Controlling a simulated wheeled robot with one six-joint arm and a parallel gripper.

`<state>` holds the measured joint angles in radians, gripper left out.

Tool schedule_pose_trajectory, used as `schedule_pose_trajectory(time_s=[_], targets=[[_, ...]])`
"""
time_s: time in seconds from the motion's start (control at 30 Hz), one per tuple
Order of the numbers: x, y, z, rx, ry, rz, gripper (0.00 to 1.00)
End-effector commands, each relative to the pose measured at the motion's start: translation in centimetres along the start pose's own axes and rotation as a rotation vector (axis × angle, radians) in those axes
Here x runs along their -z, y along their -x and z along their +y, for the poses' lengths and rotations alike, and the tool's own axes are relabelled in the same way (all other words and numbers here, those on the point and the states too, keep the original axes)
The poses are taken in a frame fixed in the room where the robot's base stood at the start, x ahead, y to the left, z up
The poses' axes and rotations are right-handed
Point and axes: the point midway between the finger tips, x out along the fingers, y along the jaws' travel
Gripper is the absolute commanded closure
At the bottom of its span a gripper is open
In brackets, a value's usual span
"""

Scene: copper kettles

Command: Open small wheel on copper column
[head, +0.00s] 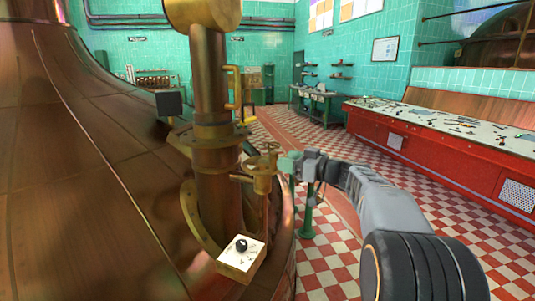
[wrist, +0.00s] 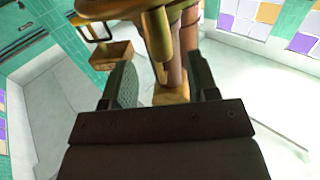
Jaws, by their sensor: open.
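The copper column (head: 210,85) rises beside the large kettle in the head view. A brass valve (head: 262,183) sits on a short side pipe at its lower right. The small wheel (head: 269,149) seems to be at the top of this valve, small and hard to make out. My gripper (head: 285,161) is just right of the valve, close to it. In the wrist view my gripper (wrist: 162,80) is open, with one finger on each side of brass pipework (wrist: 160,45). I cannot tell whether a finger touches it.
The copper kettle (head: 80,170) fills the left. A white box with a black knob (head: 241,256) is below the valve. A red control desk (head: 440,140) stands at the right. Checkered floor (head: 330,265) is open between kettle and desk.

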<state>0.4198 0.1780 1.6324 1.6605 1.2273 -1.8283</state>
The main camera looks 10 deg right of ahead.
Motion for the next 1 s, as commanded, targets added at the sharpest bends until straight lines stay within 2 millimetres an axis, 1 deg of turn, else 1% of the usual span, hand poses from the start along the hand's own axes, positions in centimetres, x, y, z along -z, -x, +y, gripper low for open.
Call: schedule_pose_trajectory(time_s=[0.03,0.2,0.4,0.6,0.9,1.0], targets=[[0.2,-1.1,0.0,0.003,-0.002,-0.002,0.46],[0.2,-3.9,0.0,0.002,-0.003,-0.002,0.46],[0.1,-6.1,0.0,0.001,-0.002,-0.001,0.46],[-0.1,-7.0,0.0,-0.001,-0.003,-0.002,0.46],[-0.1,-7.1,0.0,-0.001,-0.002,-0.002,0.46],[-0.1,-7.1,0.0,-0.001,-0.002,-0.002,0.56]])
